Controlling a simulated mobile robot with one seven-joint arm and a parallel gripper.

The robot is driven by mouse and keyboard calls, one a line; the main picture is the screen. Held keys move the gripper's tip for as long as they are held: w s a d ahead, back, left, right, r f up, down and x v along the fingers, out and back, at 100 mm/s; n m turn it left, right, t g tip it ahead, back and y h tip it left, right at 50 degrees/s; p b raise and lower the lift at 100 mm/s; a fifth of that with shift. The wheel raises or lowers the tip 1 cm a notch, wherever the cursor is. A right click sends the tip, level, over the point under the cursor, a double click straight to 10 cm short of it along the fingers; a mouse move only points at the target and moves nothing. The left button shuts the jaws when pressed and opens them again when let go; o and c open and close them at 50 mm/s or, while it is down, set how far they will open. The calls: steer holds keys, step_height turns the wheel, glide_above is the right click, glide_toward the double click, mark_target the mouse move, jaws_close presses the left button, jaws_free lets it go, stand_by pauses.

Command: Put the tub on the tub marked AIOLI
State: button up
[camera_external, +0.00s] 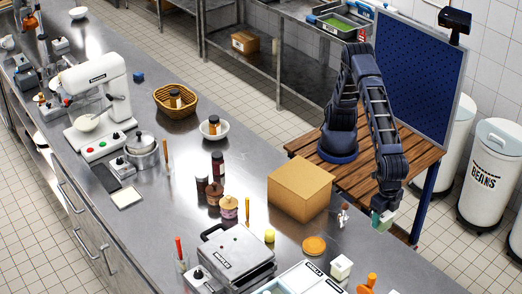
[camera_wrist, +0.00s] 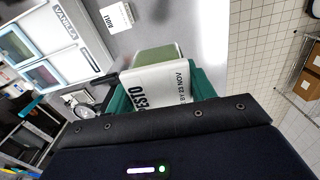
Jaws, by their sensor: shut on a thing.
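My gripper (camera_wrist: 160,92) is shut on a tub (camera_wrist: 157,88) with a white side and a green face. Its side print reads in part "ESTO". In the external view my gripper (camera_external: 384,212) holds the tub (camera_external: 378,222) in the air at the right, beyond the counter's edge or near it; I cannot tell which. A white tub (camera_external: 341,267) stands on the counter to the lower left of my gripper. In the wrist view this tub (camera_wrist: 116,17) is at the top, its label partly readable as AIOLI, apart from the held tub.
An orange-lidded thing (camera_external: 314,245), a cardboard box (camera_external: 300,188) and an orange-handled tool (camera_external: 367,284) are nearby.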

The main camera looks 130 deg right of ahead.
steer(key=w+d+r, duration=0.3)
steer(key=w+d, duration=0.3)
steer(key=w, duration=0.3)
glide_above(342, 262)
steer(key=shift+n, duration=0.3)
step_height(342, 262, down, 20)
steer(key=shift+r, duration=0.2)
steer(key=shift+f, duration=0.15)
steer(key=o, duration=1.1)
step_height(342, 262, up, 12)
steer(key=shift+r, duration=0.15)
